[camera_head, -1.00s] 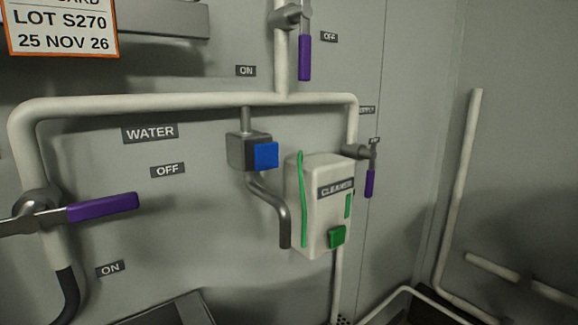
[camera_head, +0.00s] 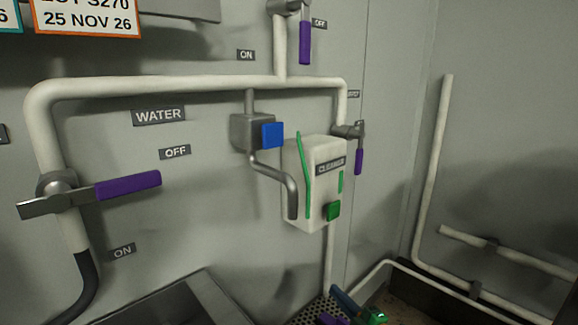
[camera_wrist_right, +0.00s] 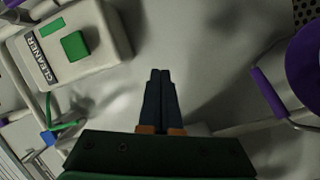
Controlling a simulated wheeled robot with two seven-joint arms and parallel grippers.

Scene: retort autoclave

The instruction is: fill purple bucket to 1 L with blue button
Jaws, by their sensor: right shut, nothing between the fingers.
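The blue button (camera_head: 272,135) is on a grey valve box on the wall, with a bent metal spout (camera_head: 290,190) running down from it. A small blue patch at the left of the right wrist view (camera_wrist_right: 48,138) looks like the same button. My right gripper (camera_head: 340,294) is at the bottom of the head view, below the cleaner box, shut and empty. Its dark fingers (camera_wrist_right: 160,76) are together in the wrist view. A purple rounded thing, apparently the purple bucket (camera_wrist_right: 306,65), is cut off at the right edge there. Its water level is not visible. My left gripper is out of view.
A white cleaner dispenser (camera_head: 318,165) with a green button (camera_head: 333,211) hangs right of the spout. Purple-handled levers stick out, one at left (camera_head: 128,186). A sink edge (camera_head: 205,290) and perforated surface (camera_head: 312,312) lie below.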

